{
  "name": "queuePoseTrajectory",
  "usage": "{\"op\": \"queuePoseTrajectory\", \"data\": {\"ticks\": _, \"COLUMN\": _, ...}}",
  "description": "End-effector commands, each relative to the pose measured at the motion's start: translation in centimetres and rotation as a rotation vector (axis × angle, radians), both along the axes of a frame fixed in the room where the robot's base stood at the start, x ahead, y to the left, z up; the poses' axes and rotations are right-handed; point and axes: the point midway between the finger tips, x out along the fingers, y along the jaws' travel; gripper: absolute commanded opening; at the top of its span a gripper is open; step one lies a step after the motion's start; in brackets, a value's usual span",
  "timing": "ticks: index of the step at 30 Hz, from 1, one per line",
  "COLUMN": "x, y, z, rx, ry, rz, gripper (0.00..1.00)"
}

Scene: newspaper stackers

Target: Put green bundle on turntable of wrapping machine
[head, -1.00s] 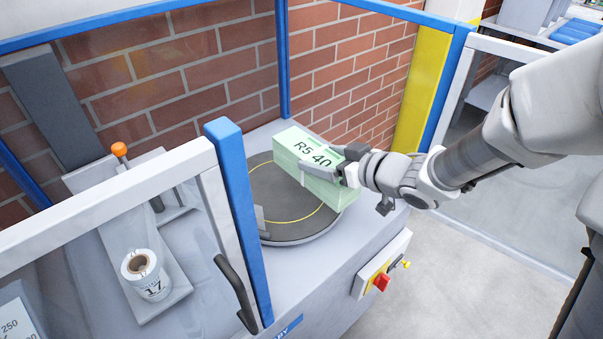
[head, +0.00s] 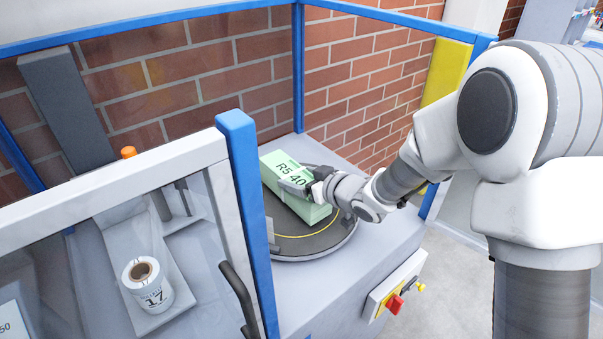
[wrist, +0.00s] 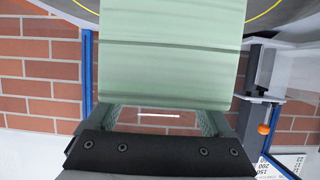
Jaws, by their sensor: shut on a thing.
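The green bundle (head: 291,178), labelled "R5 40", is over the dark round turntable (head: 312,246) with its yellow ring, inside the wrapping machine. In the wrist view the green bundle (wrist: 172,50) fills the upper middle, between the fingers of my gripper (wrist: 160,118). A little of the turntable (wrist: 285,12) shows at the top right of that view. The bundle looks very low over the disc or resting on it; I cannot tell whether it touches.
A blue post (head: 245,200) and a clear door panel with a dark handle (head: 238,297) stand left of the turntable. A red switch (head: 395,304) is on the front. A brick wall (head: 360,75) closes the back.

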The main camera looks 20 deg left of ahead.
Motion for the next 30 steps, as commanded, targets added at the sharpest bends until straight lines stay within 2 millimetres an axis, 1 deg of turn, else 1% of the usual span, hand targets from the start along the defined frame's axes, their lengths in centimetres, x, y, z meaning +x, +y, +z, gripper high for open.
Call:
{"op": "queuePoseTrajectory", "data": {"ticks": 1, "x": 0.0, "y": 0.1, "z": -0.8, "rx": 0.004, "ry": -0.001, "rz": 0.002, "gripper": 0.0}}
{"op": "queuePoseTrajectory", "data": {"ticks": 3, "x": 0.0, "y": 0.1, "z": -1.3, "rx": 0.006, "ry": -0.004, "rz": 0.001, "gripper": 0.0}}
{"op": "queuePoseTrajectory", "data": {"ticks": 11, "x": 0.1, "y": 0.1, "z": -1.3, "rx": 0.007, "ry": -0.006, "rz": 0.001, "gripper": 0.0}}
{"op": "queuePoseTrajectory", "data": {"ticks": 15, "x": 0.1, "y": 0.1, "z": -1.7, "rx": 0.006, "ry": -0.005, "rz": 0.001, "gripper": 0.0}}
{"op": "queuePoseTrajectory", "data": {"ticks": 16, "x": 0.0, "y": 0.0, "z": -2.0, "rx": 0.0, "ry": 0.0, "rz": 0.0, "gripper": 0.88}}
{"op": "queuePoseTrajectory", "data": {"ticks": 18, "x": 0.0, "y": 0.0, "z": -1.9, "rx": 0.0, "ry": 0.0, "rz": 0.0, "gripper": 1.0}}
{"op": "queuePoseTrajectory", "data": {"ticks": 25, "x": 0.0, "y": 0.0, "z": -1.9, "rx": 0.0, "ry": 0.0, "rz": 0.0, "gripper": 1.0}}
{"op": "queuePoseTrajectory", "data": {"ticks": 28, "x": 0.0, "y": 0.0, "z": -1.4, "rx": 0.0, "ry": 0.0, "rz": 0.001, "gripper": 1.0}}
{"op": "queuePoseTrajectory", "data": {"ticks": 30, "x": -0.3, "y": -0.8, "z": -1.1, "rx": 0.0, "ry": -0.001, "rz": -0.002, "gripper": 1.0}}
